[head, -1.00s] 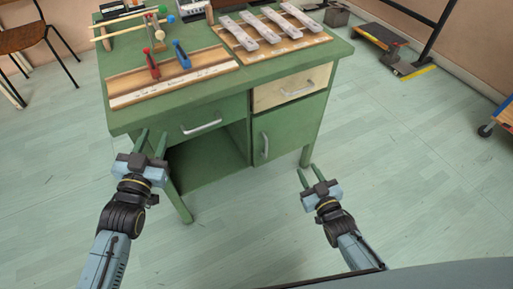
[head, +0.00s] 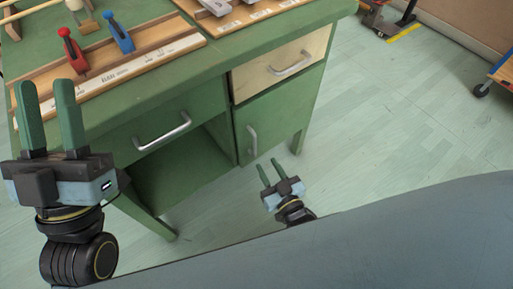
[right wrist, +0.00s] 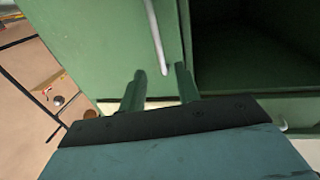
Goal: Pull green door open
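The green door (head: 272,128) is on the right of the green desk, below the pale drawer, and looks shut. Its upright metal handle (head: 252,141) is on the door's left side; the handle also shows in the right wrist view (right wrist: 155,32). My right gripper (head: 268,162) is open, just in front of and below the handle. In the right wrist view, the handle's near end appears between its two fingertips (right wrist: 160,69), with no clear contact; depth is hard to tell. My left gripper (head: 45,84) is open and empty, at the desk's left front.
A green drawer (head: 165,122) with a metal handle is left of the pale drawer (head: 285,70). Below it is an open dark compartment (head: 180,170). A wooden board (head: 120,67) with red and blue clamps lies on top.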

